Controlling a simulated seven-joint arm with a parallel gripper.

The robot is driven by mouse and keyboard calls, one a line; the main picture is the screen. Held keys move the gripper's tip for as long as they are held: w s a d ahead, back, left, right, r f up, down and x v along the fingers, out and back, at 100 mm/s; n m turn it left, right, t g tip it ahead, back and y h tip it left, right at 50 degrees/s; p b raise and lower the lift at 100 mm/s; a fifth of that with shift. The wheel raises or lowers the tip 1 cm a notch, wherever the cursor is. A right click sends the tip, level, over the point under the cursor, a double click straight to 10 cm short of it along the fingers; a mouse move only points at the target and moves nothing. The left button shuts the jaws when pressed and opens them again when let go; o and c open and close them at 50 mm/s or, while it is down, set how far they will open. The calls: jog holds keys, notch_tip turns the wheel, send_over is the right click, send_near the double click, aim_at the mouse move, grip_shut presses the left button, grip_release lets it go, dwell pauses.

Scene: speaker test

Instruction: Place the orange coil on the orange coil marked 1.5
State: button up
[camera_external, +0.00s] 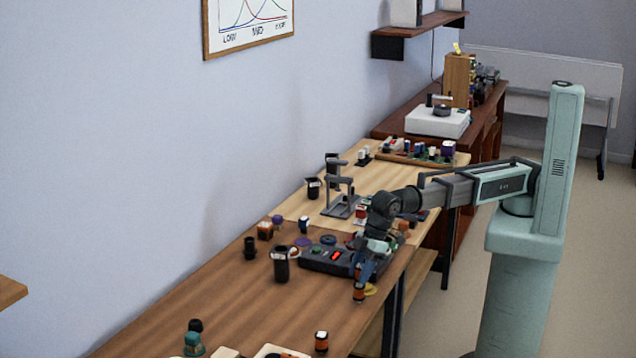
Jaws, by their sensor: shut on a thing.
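My gripper (360,282) is over the front edge of the wooden table, by the dark meter box. It is shut on a small orange and dark coil (358,293), which hangs below the fingers. A yellow patch shows right beside it. Another orange coil with a dark top (321,341) stands alone near the table's front edge, lower in the picture. An orange-brown piece (265,230) sits at the back of the table, and another orange piece (403,226) shows behind my wrist. No 1.5 marking can be read at this size.
The dark box (328,260) with a red display is next to my gripper. Dark cups (282,264) and (313,188), a grey stand (341,196) and a teal bottle (194,343) stand on the table. The brown tabletop (230,300) between box and lone coil is mostly clear.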

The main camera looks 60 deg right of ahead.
jog(key=shift+f, duration=0.15)
jog(key=o, duration=1.1)
jog(key=shift+c, duration=0.2)
jog(key=v, duration=1.2)
jog(key=shift+r, duration=0.25)
jog(key=shift+a, duration=0.1)
